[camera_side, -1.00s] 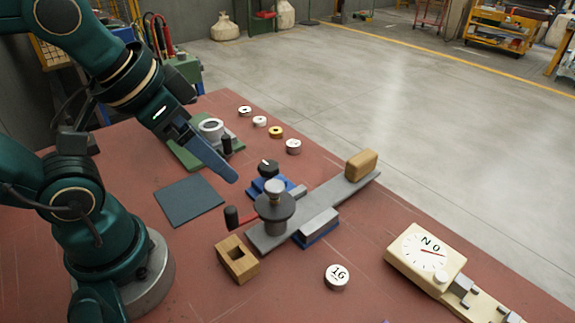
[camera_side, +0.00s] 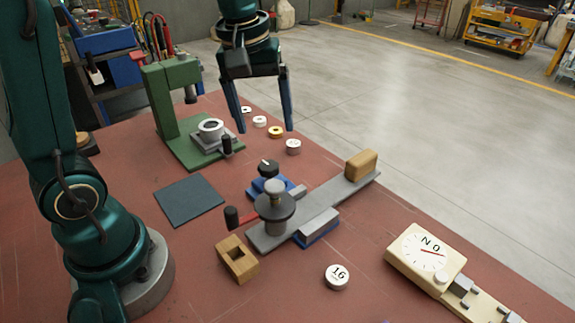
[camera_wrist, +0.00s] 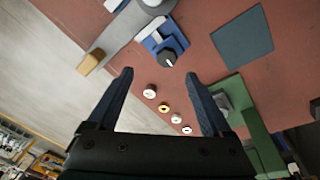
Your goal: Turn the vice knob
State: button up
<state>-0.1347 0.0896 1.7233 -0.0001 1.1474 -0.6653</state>
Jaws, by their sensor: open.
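The blue vice (camera_side: 256,188) sits near the middle of the red-brown table, with a black knob (camera_side: 268,168) that has a white mark on top. In the wrist view the knob (camera_wrist: 168,57) and the blue vice body (camera_wrist: 152,42) lie just beyond my fingertips. My gripper (camera_side: 266,131) is open and empty, pointing down above the table's far part, behind the knob in the side view. Its two fingers also show in the wrist view (camera_wrist: 158,74), apart from the knob.
A green press (camera_side: 167,105) stands at left. Several small round pieces (camera_side: 276,132) lie below my gripper. A dial gauge (camera_side: 425,252) is at right.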

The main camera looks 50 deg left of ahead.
jog(key=n+g, duration=0.1)
jog(key=g, duration=0.1)
send_over(269, 165)
notch_tip(269, 165, down, 6)
jog(key=shift+d+r, duration=0.1)
jog(key=shift+r, duration=0.15)
jog(key=shift+f, duration=2.8)
grip_shut()
jog(key=m, duration=0.6)
jog(key=shift+r, duration=0.1)
jog(key=m, duration=0.3)
jog(key=shift+m, duration=0.4)
jog(key=m, duration=0.3)
jog(key=shift+m, duration=0.3)
